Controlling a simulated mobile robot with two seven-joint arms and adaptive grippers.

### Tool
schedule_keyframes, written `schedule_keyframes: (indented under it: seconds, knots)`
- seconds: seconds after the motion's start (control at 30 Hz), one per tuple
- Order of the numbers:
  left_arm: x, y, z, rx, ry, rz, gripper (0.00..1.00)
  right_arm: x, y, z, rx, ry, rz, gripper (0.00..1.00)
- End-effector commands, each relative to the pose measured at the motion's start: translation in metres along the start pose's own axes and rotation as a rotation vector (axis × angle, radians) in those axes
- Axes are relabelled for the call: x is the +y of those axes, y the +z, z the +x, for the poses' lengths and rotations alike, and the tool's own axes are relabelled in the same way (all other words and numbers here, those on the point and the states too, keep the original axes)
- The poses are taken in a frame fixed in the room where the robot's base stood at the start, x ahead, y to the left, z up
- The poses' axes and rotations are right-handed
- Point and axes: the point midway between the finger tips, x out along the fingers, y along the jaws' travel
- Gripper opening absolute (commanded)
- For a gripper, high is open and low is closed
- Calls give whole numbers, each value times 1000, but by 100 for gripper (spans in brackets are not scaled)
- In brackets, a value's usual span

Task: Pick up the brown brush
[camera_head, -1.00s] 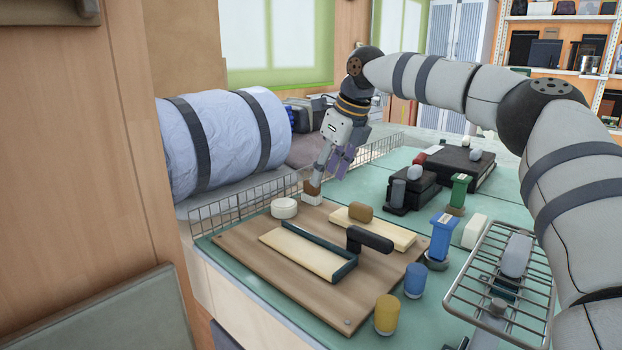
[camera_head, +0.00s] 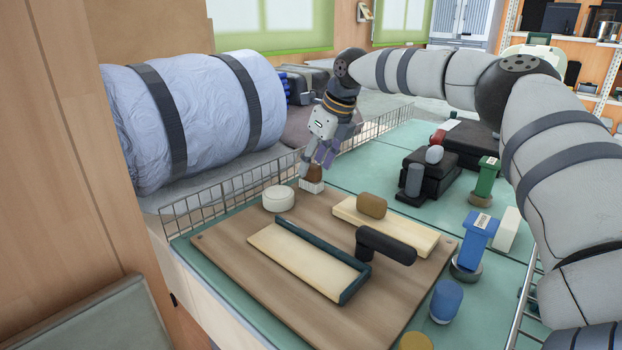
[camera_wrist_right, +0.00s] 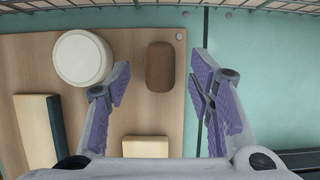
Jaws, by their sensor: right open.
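The brown brush (camera_head: 313,175) has a brown top over a pale lower part and stands upright at the far corner of the wooden board. My right gripper (camera_head: 320,158) points down just above it, partly covering its top. In the right wrist view the brush (camera_wrist_right: 160,67) shows as a brown rounded block between and beyond the open fingers of the right gripper (camera_wrist_right: 160,88). The fingers appear apart from it on both sides, with nothing held. My left gripper is not in view.
A round white tin (camera_head: 278,198) sits close to the brush. The wooden board (camera_head: 230,250) also carries a cream tray, a black-handled tool (camera_head: 385,246) and another brown rounded piece (camera_head: 371,205). A wire fence (camera_head: 215,200) runs behind. Blue and green items stand at right.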

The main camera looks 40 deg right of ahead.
Motion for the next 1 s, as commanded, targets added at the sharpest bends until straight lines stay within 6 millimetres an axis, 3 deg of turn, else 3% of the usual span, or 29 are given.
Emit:
schedule_keyframes:
  seconds: [0.13, 0.4, 0.6, 0.63, 1.0]
  knots:
    - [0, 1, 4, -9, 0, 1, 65, 1, -3, 28, 5, 0, 0, 48]
    - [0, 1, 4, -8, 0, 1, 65, 1, -1, 31, 0, 0, -1, 48]
    - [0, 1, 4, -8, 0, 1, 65, 1, -1, 30, 1, 0, -1, 3]
    - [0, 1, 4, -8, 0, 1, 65, 1, -1, 30, 1, 0, 0, 0]
    - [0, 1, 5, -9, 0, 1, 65, 1, 1, 26, -1, 0, 0, 0]
